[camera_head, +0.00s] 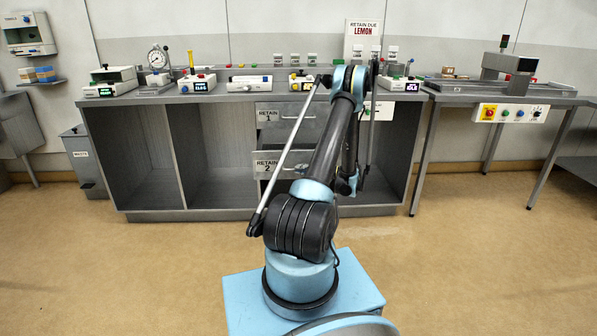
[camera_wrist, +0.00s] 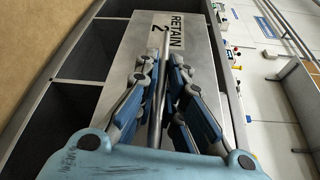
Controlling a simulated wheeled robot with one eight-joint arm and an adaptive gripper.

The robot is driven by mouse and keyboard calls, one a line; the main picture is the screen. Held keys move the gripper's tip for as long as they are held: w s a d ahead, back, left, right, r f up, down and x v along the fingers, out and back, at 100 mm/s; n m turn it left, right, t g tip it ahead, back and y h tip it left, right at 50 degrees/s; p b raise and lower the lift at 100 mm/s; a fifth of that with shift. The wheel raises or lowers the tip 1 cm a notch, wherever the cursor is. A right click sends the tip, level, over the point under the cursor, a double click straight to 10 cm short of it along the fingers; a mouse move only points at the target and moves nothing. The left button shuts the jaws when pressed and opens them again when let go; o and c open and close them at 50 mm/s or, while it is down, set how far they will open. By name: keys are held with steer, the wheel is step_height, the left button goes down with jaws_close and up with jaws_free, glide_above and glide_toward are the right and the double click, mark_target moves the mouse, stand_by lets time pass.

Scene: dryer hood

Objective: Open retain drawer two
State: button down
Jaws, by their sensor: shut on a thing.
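The front of retain drawer two (camera_wrist: 133,62), grey with a white "RETAIN 2" label, fills the middle of the wrist view. In the head view its label (camera_head: 266,166) shows low in the bench, left of my arm. A long metal bar handle (camera_wrist: 156,110) runs along the drawer front. My gripper (camera_wrist: 163,66) is shut on this handle, with its blue and grey fingers on either side of it. In the head view my arm hides the gripper and much of the drawer front.
Retain drawer one (camera_head: 270,115) is above drawer two. Open shelf bays (camera_head: 218,150) lie to its left. Several instruments stand on the bench top. A waste bin (camera_head: 84,160) stands at the left and a side table (camera_head: 510,98) at the right. The floor in front is clear.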

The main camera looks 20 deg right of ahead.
steer(key=shift+d+f, duration=0.1)
steer(key=shift+d, duration=0.15)
steer(key=c, duration=1.7)
jaws_free()
steer(key=shift+a, duration=0.1)
steer(key=v, duration=1.2)
